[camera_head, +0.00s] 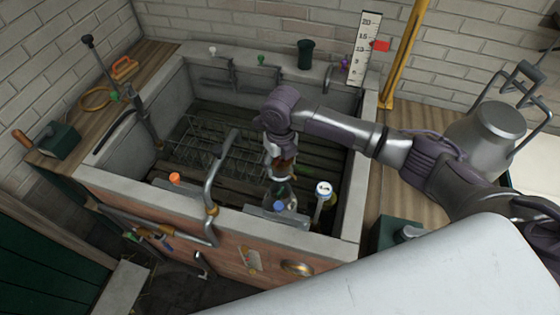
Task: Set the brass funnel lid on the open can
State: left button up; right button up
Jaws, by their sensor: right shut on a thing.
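My right gripper (281,174) points down inside the stone trough. It is shut on a small brownish thing (285,166), mostly hidden by the fingers; I cannot tell for sure that it is the brass funnel lid. A grey metal can (489,132) with wire handles stands on the right; its top looks flat and pale, and I cannot tell whether it is open. My left gripper is not in view.
The stone trough (128,190) holds a wire rack (215,150) and a white-topped bottle (323,190) close to the right of the gripper. A bent pipe (213,190) rises at the front rim. A measuring board (363,50) and dark green cup (305,54) stand behind.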

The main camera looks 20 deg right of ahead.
jog(key=b, duration=0.4)
send_over(280, 190)
jog(key=shift+w+f, duration=0.15)
jog(key=shift+f, duration=1.4)
jog(key=shift+w+f, duration=0.1)
jog(key=shift+f, duration=1.55)
jog(key=shift+d+f+b, duration=0.1)
jog(key=shift+f+b, duration=0.85)
jog(key=shift+f, duration=1.2)
jog(key=o, duration=1.8)
jog(key=shift+r, duration=0.1)
notch_tip(280, 190, up, 12)
jog(key=shift+s+f, duration=0.1)
